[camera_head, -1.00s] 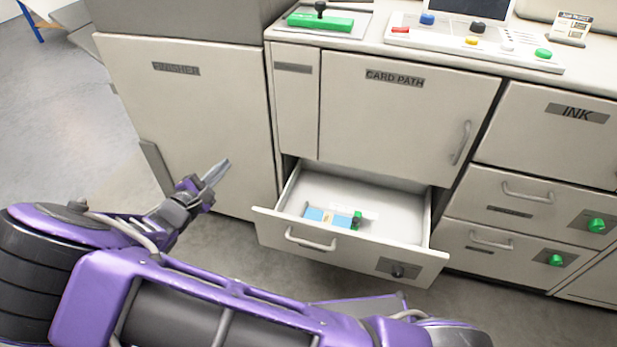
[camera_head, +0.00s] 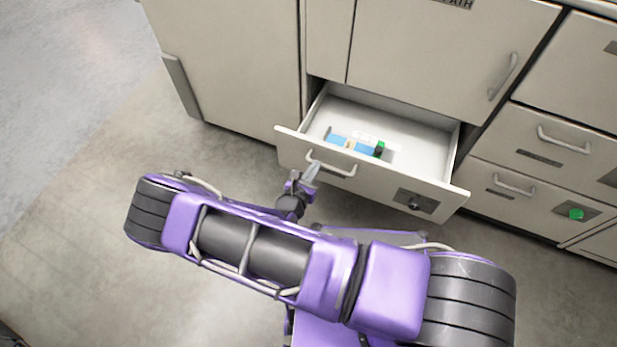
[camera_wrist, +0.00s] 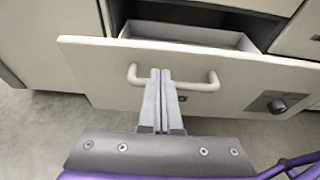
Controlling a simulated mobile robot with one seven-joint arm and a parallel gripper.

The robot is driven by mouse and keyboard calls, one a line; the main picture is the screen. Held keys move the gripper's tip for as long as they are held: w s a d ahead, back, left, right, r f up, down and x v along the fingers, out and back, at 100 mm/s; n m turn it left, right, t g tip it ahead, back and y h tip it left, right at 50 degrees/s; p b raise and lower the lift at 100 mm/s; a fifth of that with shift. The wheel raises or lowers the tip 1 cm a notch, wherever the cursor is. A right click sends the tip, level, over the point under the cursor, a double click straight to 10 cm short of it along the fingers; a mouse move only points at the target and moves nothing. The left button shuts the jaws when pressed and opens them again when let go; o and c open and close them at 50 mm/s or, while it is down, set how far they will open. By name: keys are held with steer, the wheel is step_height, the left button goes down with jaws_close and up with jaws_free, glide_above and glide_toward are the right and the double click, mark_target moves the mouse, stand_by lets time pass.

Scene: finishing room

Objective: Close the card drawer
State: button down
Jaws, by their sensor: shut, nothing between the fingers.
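The card drawer (camera_head: 375,182) is pulled out below the card path door, its front facing me. It has a bar handle (camera_head: 345,174) left of centre and a dark lock plate with a knob (camera_head: 415,202) at the right. A blue item and a small green-and-black item lie inside it. My gripper (camera_head: 312,168) is at the left part of the handle in the head view. In the wrist view my shut, empty fingers (camera_wrist: 161,72) overlap the middle of the handle (camera_wrist: 200,85). I cannot tell whether they touch the handle or the drawer front (camera_wrist: 110,72).
The card path door (camera_head: 430,60) is above the drawer. To the right are shut drawers with handles (camera_head: 515,184) and a green knob (camera_head: 576,214). A plain cabinet (camera_head: 230,60) stands to the left. The floor (camera_head: 90,240) at the left is clear.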

mark_target(326, 148)
steer(key=x, duration=0.2)
steer(key=r+x, duration=0.1)
steer(key=x, duration=0.2)
steer(key=shift+w, duration=0.4)
steer(key=shift+d, duration=0.1)
steer(key=shift+w, duration=0.1)
